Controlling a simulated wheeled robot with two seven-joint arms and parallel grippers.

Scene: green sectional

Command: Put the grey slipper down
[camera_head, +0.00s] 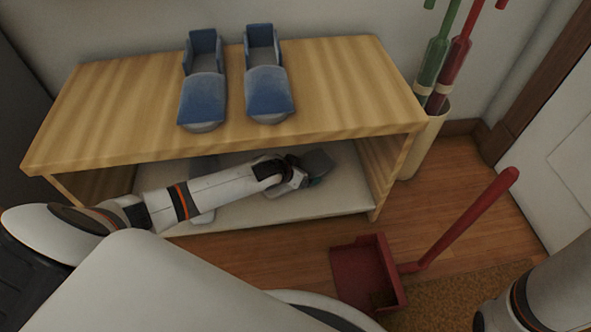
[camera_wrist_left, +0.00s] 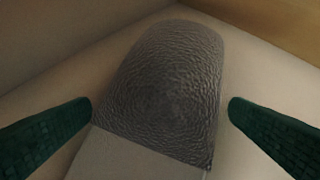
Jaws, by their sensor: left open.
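A grey slipper (camera_head: 318,163) is on the pale lower shelf (camera_head: 335,205) of the wooden rack, toward its right end. In the left wrist view the slipper's textured toe (camera_wrist_left: 170,75) points away and seems to rest on the shelf surface. My left gripper (camera_head: 294,172) reaches into the lower shelf. Its two green fingers (camera_wrist_left: 160,104) are open, one on each side of the slipper, with gaps visible beside it. Another greyish slipper (camera_head: 203,163) is on the same shelf further left, partly hidden behind my left arm. My right gripper is outside the views.
A pair of blue slippers (camera_head: 204,98) stands on the rack's wooden top (camera_head: 335,90), which hangs over my left arm. A red dustpan (camera_head: 366,275) with a long handle is on the floor at right. A cream holder (camera_head: 428,140) with green and red tools stands behind.

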